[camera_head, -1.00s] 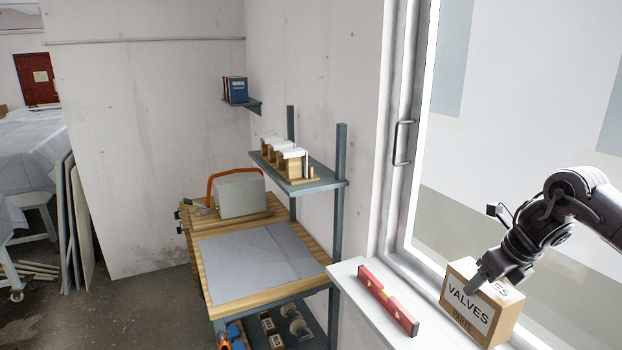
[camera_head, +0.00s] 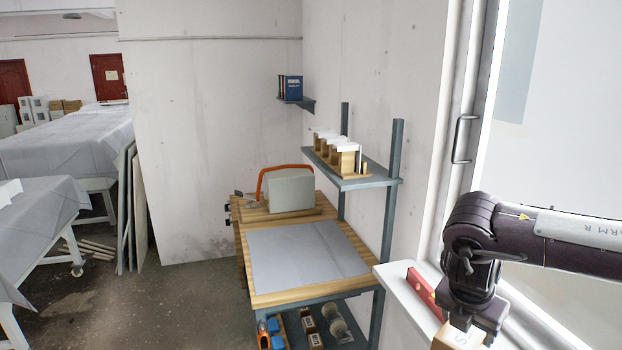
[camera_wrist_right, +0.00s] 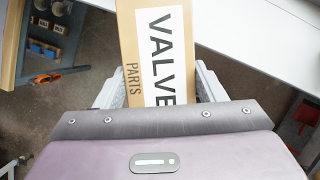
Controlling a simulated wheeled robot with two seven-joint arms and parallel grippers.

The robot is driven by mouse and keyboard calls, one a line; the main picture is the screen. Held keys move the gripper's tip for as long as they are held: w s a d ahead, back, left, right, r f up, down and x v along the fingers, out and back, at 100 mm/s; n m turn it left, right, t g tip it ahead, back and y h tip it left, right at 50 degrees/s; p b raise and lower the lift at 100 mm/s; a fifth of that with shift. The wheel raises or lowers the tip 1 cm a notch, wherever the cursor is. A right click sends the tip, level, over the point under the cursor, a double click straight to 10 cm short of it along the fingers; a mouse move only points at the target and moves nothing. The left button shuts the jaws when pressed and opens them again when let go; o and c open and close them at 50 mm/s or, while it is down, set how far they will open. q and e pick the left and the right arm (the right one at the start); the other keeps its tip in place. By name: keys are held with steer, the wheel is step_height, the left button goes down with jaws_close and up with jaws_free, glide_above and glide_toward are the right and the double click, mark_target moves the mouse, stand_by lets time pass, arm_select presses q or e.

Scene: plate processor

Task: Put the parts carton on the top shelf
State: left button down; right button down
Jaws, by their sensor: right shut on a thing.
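The top shelf (camera_head: 375,182) is a grey board on posts above the workbench, left of the carton. A row of wooden holders with white tops stands on it. My left gripper is not in view.
A lower shelf (camera_head: 350,345) holds several small items. A red level (camera_head: 424,292) lies on the white window sill (camera_head: 392,287). A small wall shelf (camera_head: 300,103) holds blue books.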

steer(key=s+a+f+m+g+y+b, duration=0.1)
steer(key=s+a+f+m+g+b, duration=0.2)
steer(key=m, duration=1)
steer(key=s+a+f+m+g+y+b, duration=0.2)
steer(key=s+a+f+m+g+b, duration=0.2)
steer(key=m, duration=0.9)
steer(key=s+a+f+b, duration=0.1)
steer(key=s+a+f, duration=0.2)
steer(key=s, duration=0.1)
steer(key=shift+s+f+g+b, duration=0.15)
steer(key=shift+f+g+b, duration=0.15)
